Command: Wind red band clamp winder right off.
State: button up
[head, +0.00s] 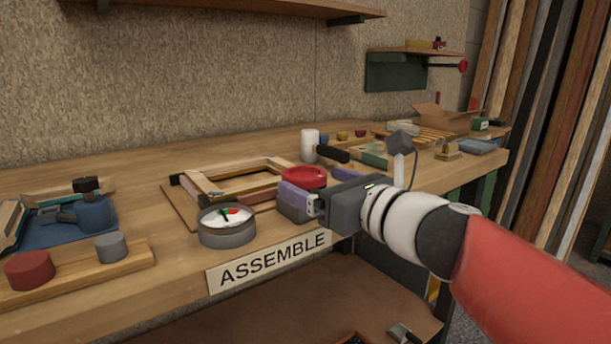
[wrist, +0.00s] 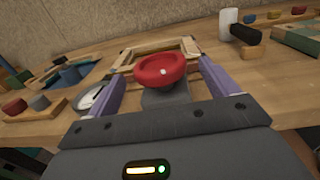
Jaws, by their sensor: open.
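The red band clamp winder (head: 304,177) is a round red knob on a dark grey body at the front edge of the bench. In the wrist view the red winder (wrist: 160,71) sits between my two purple fingers, nearer their tips, above the grey body (wrist: 165,97). My gripper (head: 300,200) is open around the winder's place; it also shows in the wrist view (wrist: 162,85). Gaps show between the knob and both fingers in the wrist view. Whether the fingers are level with the knob or lower is hard to tell. A wooden frame (head: 245,181) lies just behind the winder.
A round dial gauge (head: 227,226) stands close to the left of my gripper. A white-headed mallet (head: 310,146) lies behind. A strip with red and grey knobs (head: 75,272) is at the front left. The ASSEMBLE label (head: 270,262) is on the bench's front edge.

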aim_at(302, 171)
jog(key=shift+x, duration=2.3)
jog(key=shift+c, duration=0.5)
jog(key=c, duration=0.9)
